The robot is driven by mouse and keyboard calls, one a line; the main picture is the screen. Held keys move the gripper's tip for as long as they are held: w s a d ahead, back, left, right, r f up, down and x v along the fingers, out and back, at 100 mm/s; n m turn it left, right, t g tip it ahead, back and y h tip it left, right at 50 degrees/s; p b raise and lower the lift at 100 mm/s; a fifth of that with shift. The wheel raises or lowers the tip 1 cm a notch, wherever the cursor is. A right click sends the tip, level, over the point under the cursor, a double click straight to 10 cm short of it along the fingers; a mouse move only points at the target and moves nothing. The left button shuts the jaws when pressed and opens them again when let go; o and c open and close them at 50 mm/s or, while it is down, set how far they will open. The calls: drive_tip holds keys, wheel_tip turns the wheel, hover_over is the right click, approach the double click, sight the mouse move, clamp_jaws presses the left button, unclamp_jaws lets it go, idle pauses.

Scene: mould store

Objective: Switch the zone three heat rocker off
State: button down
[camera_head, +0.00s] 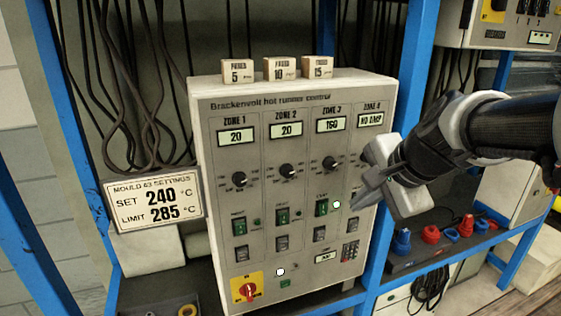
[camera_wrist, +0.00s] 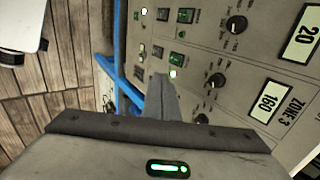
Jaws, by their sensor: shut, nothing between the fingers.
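The zone three heat rocker (camera_head: 321,207) is a green switch low in the ZONE 3 column of the grey control box (camera_head: 262,184). A brightly lit lamp (camera_head: 337,204) sits at its right. The zone three display (camera_head: 330,125) reads 160. My gripper (camera_head: 362,197) is shut and empty, to the right of this rocker and in front of the zone 4 column, hiding part of it. In the wrist view the shut fingers (camera_wrist: 161,82) reach up toward the panel, with the rocker (camera_wrist: 177,59) and lit lamp (camera_wrist: 172,73) just beyond the tips. I cannot tell whether they touch the panel.
Zone 1 (camera_head: 239,225) and zone 2 (camera_head: 282,215) have similar green rockers to the left, with darker rockers below. A red rotary switch (camera_head: 246,289) is at the lower left. Several small blocks (camera_head: 279,68) stand on top of the box. A blue post (camera_head: 398,140) rises at its right.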

sight(323, 209)
idle(0.3)
drive_tip(key=shift+w+a+r+b+x, duration=0.1)
drive_tip(key=shift+w+r+b+x, duration=0.25)
drive_tip(key=shift+x, duration=1.85)
drive_tip(key=shift+w+a+r+b+x, duration=0.15)
drive_tip(key=shift+b+x, duration=0.35)
drive_tip(key=shift+x, duration=1.75)
drive_tip(key=shift+w+d+r+b+x, duration=0.1)
drive_tip(key=shift+w+b+x, duration=0.25)
drive_tip(key=shift+x, duration=1.85)
drive_tip(key=shift+s, duration=0.1)
drive_tip(key=shift+w+a+f, duration=0.1)
drive_tip(key=shift+w+f, duration=0.1)
drive_tip(key=shift+r, duration=0.1)
